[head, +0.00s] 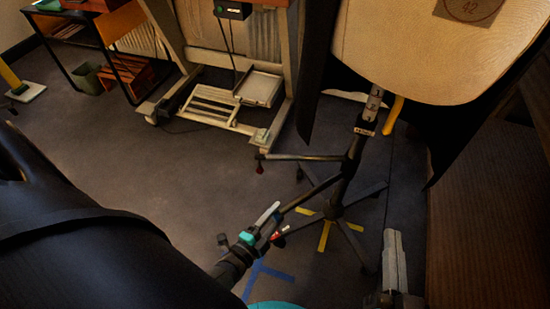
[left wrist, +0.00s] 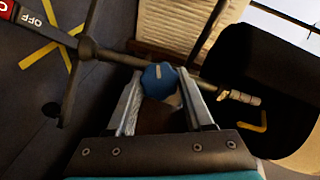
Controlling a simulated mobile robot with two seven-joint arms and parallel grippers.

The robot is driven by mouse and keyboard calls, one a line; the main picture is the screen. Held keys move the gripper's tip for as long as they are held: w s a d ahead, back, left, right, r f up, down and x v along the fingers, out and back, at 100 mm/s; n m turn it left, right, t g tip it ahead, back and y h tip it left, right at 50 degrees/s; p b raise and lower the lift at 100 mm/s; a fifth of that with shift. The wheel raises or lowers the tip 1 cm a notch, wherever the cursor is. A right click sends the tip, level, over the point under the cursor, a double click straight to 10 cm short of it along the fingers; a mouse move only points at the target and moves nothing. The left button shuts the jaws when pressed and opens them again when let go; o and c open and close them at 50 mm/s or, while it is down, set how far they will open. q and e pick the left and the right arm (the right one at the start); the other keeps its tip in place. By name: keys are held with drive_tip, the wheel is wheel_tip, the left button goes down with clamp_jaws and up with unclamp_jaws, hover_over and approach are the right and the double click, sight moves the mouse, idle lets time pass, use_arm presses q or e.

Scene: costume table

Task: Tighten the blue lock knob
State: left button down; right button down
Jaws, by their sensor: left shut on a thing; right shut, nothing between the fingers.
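The blue lock knob (left wrist: 159,79), with a pale pointer line on its face, sits between the two fingers of my left gripper (left wrist: 165,88) in the left wrist view. The fingers are shut on its sides. The knob is on a dark metal bar of the black stand (head: 346,177). My right gripper (head: 393,250) is shut and empty at the lower right, apart from the stand.
A wheeled pale frame (head: 208,103) stands at the back. Yellow tape (head: 325,236) and blue tape (head: 262,272) mark the floor. Open floor lies at left.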

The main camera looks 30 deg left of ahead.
use_arm(q)
drive_tip(key=shift+m, duration=0.3)
idle(0.5)
drive_tip(key=shift+c, duration=1.6)
unclamp_jaws()
drive_tip(key=shift+s, duration=0.1)
